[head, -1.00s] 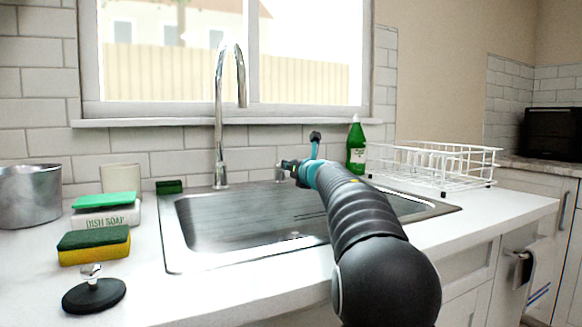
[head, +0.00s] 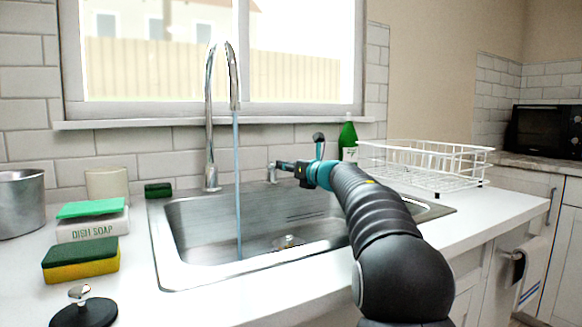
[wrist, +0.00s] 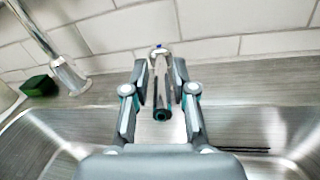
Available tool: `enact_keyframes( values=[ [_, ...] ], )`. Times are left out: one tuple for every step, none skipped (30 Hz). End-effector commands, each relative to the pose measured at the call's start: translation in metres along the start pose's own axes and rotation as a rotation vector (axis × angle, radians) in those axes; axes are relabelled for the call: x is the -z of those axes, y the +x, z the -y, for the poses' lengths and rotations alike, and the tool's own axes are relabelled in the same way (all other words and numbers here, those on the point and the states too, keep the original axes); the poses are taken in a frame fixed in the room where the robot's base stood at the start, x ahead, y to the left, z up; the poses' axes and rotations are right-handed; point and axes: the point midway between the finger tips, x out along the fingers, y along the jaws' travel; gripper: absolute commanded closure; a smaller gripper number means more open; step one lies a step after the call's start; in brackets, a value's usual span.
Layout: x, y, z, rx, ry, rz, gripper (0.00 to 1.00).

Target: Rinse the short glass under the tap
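A tall chrome tap (head: 208,130) stands behind the sink (head: 190,277). A stream of water (head: 237,185) falls from its spout into the basin. A separate tap lever (head: 272,172) stands right of the tap and also shows in the wrist view (wrist: 161,90). My gripper (head: 277,166) is at this lever; in the wrist view its two fingers (wrist: 160,72) are apart, one on each side, with narrow gaps visible. I cannot pick out the short glass for certain. A pale, short cup-like vessel (head: 107,184) stands behind the dish soap.
On the left counter are a metal pot (head: 20,205), dish soap (head: 93,227) with a green sponge (head: 91,208), another sponge (head: 80,263) and a black plug-like disc (head: 84,312). A green bottle (head: 347,138) and a white rack (head: 437,180) stand right. The basin's left half is clear.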

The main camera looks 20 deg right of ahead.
Motion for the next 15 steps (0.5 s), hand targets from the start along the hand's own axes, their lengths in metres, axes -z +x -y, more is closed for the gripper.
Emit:
enact_keyframes(
  values=[
    [0.0, 0.0, 0.0, 0.0, 0.0, 0.0, 0.61],
    [0.0, 0.0, 0.0, 0.001, 0.0, 0.0, 0.61],
    [0.0, 0.0, 0.001, 0.001, 0.0, 0.0, 0.61],
    [0.0, -0.001, 0.001, 0.002, 0.0, 0.0, 0.61],
    [0.0, -0.001, 0.001, 0.002, 0.0, 0.001, 0.61],
    [-0.001, -0.001, 0.001, 0.002, 0.0, 0.001, 0.61],
    [-0.001, -0.001, 0.002, 0.003, 0.0, 0.001, 0.61],
    [-0.001, -0.001, 0.002, 0.003, 0.0, 0.001, 0.61],
    [-0.001, -0.002, 0.002, 0.003, 0.0, 0.001, 0.61],
    [-0.001, -0.002, 0.002, 0.003, 0.0, 0.001, 0.61],
    [-0.001, -0.004, 0.002, 0.003, 0.0, 0.001, 0.61],
    [-0.001, -0.006, 0.002, 0.003, 0.0, 0.001, 0.61],
    [-0.002, -0.009, 0.002, 0.004, 0.0, 0.002, 0.61],
    [-0.002, -0.012, 0.002, 0.004, 0.001, 0.002, 0.61],
    [-0.002, -0.018, 0.002, 0.004, 0.001, 0.002, 0.61]
  ],
)
